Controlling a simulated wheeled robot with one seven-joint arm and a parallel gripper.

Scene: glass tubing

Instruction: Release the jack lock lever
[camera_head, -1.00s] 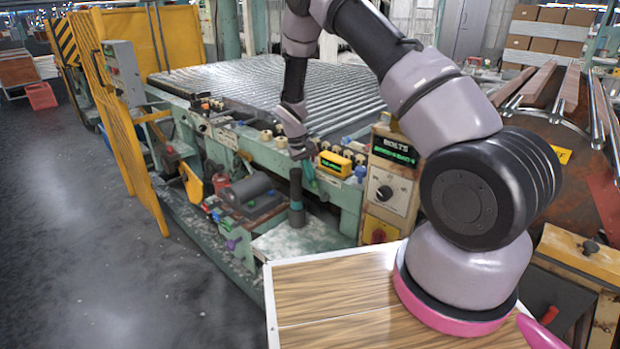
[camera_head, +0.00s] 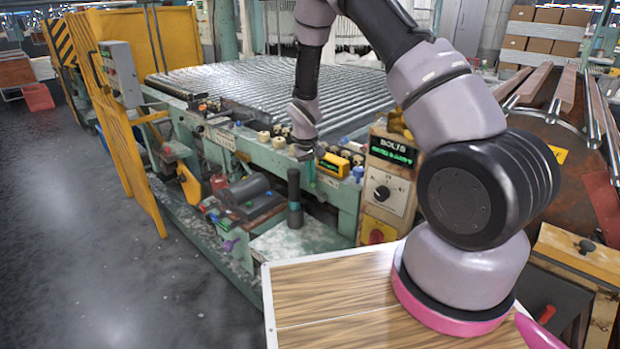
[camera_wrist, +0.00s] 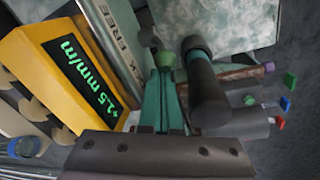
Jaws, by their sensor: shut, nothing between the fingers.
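My gripper (camera_wrist: 163,88) has slim teal fingers, shut with nothing between them, pointing away from the wrist.
A yellow level display (camera_wrist: 65,75) reading "+2.5 mm/m" is close on the left. A dark upright cylinder with a teal band (camera_head: 295,200) stands close on the right. A control box (camera_head: 388,190) is right of the gripper. The grey floor (camera_head: 110,260) is open at left.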

